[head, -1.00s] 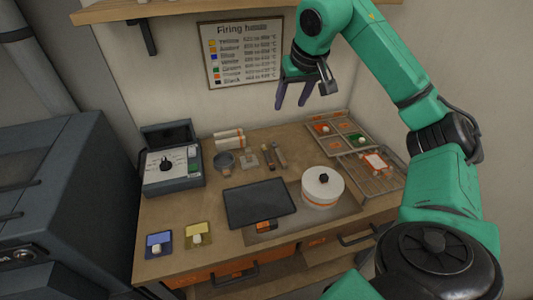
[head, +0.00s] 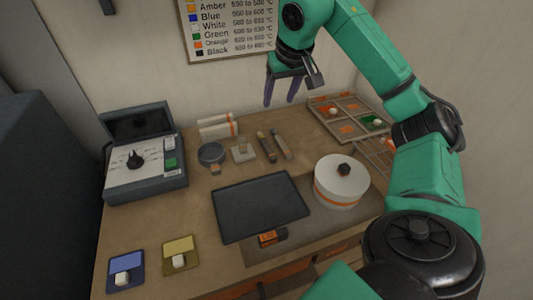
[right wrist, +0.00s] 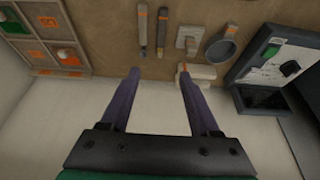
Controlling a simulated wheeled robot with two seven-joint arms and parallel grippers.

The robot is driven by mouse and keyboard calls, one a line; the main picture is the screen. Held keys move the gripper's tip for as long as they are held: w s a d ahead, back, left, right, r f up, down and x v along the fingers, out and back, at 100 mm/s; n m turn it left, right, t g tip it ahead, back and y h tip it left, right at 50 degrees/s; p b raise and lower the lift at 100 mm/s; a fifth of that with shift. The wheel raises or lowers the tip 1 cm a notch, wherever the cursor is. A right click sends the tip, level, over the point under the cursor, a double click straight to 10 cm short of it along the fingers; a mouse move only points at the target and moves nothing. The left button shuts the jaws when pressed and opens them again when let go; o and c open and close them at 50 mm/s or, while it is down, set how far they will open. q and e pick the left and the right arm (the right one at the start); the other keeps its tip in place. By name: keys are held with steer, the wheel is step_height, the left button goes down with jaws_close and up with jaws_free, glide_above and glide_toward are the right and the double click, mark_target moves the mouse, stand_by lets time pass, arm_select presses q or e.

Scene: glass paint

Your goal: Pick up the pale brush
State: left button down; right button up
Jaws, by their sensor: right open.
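Two slim brushes lie side by side near the back of the wooden table. The paler, greyish one (head: 281,144) is on the right in the head view, and a browner one (head: 266,146) lies close to its left. In the right wrist view the pale brush (right wrist: 142,30) is left of the brown brush (right wrist: 162,32), both beyond the fingertips. My right gripper (head: 280,97) is open and empty, held in the air behind and above the brushes. Its two fingers (right wrist: 159,76) are spread apart in the right wrist view. My left gripper is out of view.
A sectioned tray (head: 346,108) is at the back right, with a white lidded pot (head: 340,183) before it. A dark slab (head: 260,206) lies mid-table.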

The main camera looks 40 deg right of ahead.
steer(key=b, duration=0.6)
glide_toward(269, 149)
steer(key=x, duration=0.8)
steer(key=shift+w+f, duration=0.15)
steer(key=shift+f, duration=0.15)
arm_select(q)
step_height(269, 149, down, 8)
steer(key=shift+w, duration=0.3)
arm_select(e)
jaws_close()
